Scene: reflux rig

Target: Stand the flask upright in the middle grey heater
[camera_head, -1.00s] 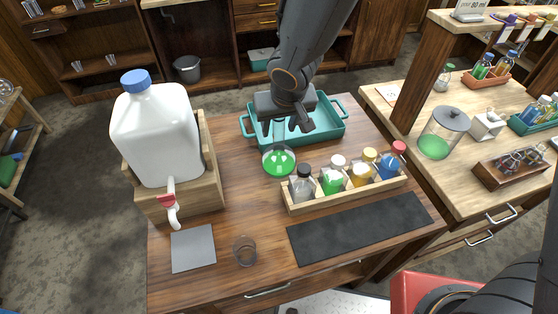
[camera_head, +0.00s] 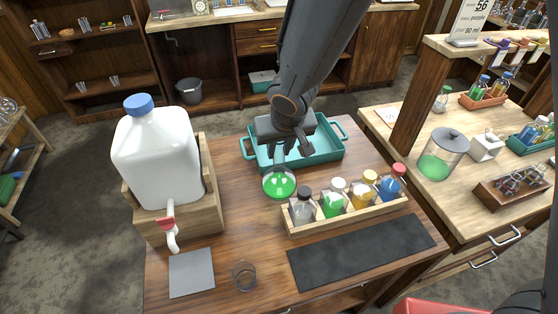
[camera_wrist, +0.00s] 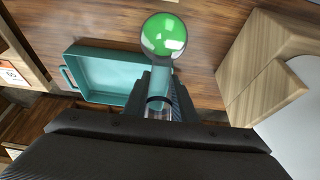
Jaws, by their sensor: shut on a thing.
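The flask has a round clear bulb with green liquid and a narrow neck. In the head view the flask (camera_head: 279,183) is in front of the teal tray, with its neck running up toward my gripper (camera_head: 287,152). In the wrist view the flask's bulb (camera_wrist: 164,36) projects beyond my gripper (camera_wrist: 160,88), whose fingers are shut around the clear neck. I cannot tell whether the bulb touches the counter. No grey heater is recognisable in these views.
The teal tray (camera_head: 326,150) is behind the flask. A wooden rack (camera_head: 350,212) of capped bottles is close at its right, and a large white jug (camera_head: 158,160) on a wooden stand is at left. A dark mat (camera_head: 360,250), grey pad (camera_head: 191,274) and small glass (camera_head: 244,276) lie in front.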

